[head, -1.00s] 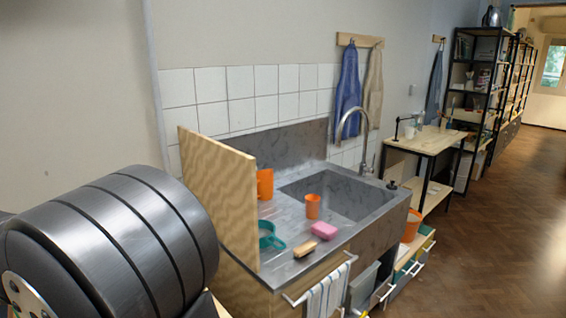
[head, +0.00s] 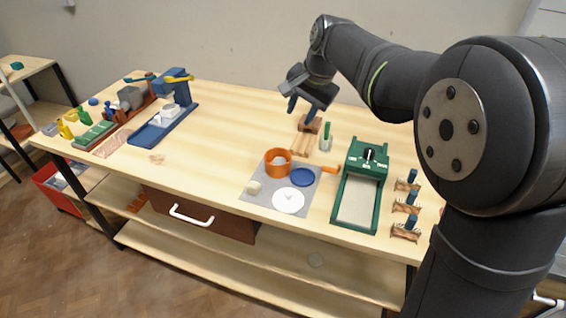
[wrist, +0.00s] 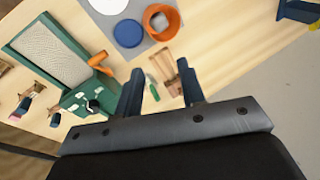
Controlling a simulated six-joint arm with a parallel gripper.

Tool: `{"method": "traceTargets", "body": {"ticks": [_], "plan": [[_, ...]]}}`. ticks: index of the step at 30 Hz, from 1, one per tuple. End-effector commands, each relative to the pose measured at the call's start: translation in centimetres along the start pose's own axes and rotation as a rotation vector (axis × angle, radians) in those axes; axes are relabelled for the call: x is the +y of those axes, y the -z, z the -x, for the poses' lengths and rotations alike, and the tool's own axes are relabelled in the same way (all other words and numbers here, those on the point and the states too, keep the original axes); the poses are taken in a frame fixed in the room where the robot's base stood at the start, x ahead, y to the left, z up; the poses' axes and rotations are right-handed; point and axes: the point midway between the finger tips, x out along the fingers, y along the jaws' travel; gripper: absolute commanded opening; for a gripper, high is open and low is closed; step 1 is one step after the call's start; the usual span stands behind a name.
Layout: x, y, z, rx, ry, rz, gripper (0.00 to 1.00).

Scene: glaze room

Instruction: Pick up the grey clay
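My gripper (head: 301,112) is raised above the back of the wooden table in the head view. Its two blue fingers are apart and empty in the wrist view (wrist: 160,68). A pale grey lump (wrist: 160,21), possibly the grey clay, lies inside an orange pot (wrist: 172,12) in the wrist view, beyond the fingertips. The orange pot (head: 277,162) stands on a grey mat (head: 263,202) in the head view; its inside is hard to read. A larger grey rounded shape (head: 131,97) sits at the table's far left; I cannot tell what it is.
A green press (head: 360,185) stands to the right. A blue stand (head: 165,122) is at the left. Bare tabletop (head: 215,150) lies between the stand and mat.

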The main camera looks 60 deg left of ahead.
Motion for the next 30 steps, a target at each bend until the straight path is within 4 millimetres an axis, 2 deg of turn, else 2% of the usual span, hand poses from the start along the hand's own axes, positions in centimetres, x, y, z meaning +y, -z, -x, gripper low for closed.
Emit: {"method": "traceTargets", "body": {"ticks": [8, 18, 24, 30], "plan": [[-2.9, 1.3, -2.5, -0.027, -0.133, -0.478, 0.36], [-5.7, 2.2, -5.3, 0.063, -0.301, -1.069, 0.36], [-6.4, 2.3, -6.2, 0.123, -0.35, -1.27, 0.36], [-6.1, 2.2, -7.5, 0.138, -0.362, -1.317, 0.36]]}}
